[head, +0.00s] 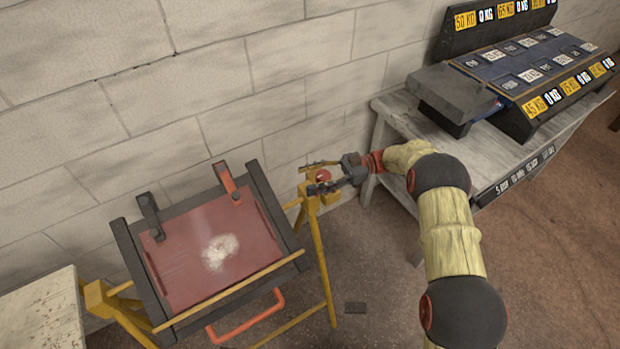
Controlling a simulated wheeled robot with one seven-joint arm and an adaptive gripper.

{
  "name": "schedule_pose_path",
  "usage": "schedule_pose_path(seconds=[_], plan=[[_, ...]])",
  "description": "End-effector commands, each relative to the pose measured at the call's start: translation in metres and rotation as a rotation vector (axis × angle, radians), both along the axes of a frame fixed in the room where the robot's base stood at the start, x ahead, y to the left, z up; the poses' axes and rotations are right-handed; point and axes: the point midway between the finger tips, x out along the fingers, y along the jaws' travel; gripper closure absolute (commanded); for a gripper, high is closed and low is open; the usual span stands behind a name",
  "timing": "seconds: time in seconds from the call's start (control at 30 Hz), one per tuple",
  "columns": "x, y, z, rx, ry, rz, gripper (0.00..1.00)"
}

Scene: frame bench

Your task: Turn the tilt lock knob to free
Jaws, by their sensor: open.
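Any free or locked marking by the knob is too small to read.
A grey bench (400,130) at the right holds a dark rack with number plates (530,75). A block wall (120,110) stands close behind the frame. A pale tabletop (40,310) is at lower left. Red handle (247,318) hangs below the panel. Floor at lower right is clear.

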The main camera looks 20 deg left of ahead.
Motion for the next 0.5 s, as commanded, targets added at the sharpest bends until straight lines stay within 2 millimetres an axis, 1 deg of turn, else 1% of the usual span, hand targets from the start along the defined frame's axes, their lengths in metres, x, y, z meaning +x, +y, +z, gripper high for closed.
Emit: schedule_pose_path(seconds=[0.17,0.3,0.5], plan=[[0.016,-0.022,-0.001,0.000,0.000,-0.003,0.47],[0.034,-0.046,-0.001,0.001,-0.001,-0.003,0.47],[0.055,-0.076,-0.001,0.000,-0.001,-0.003,0.47]])
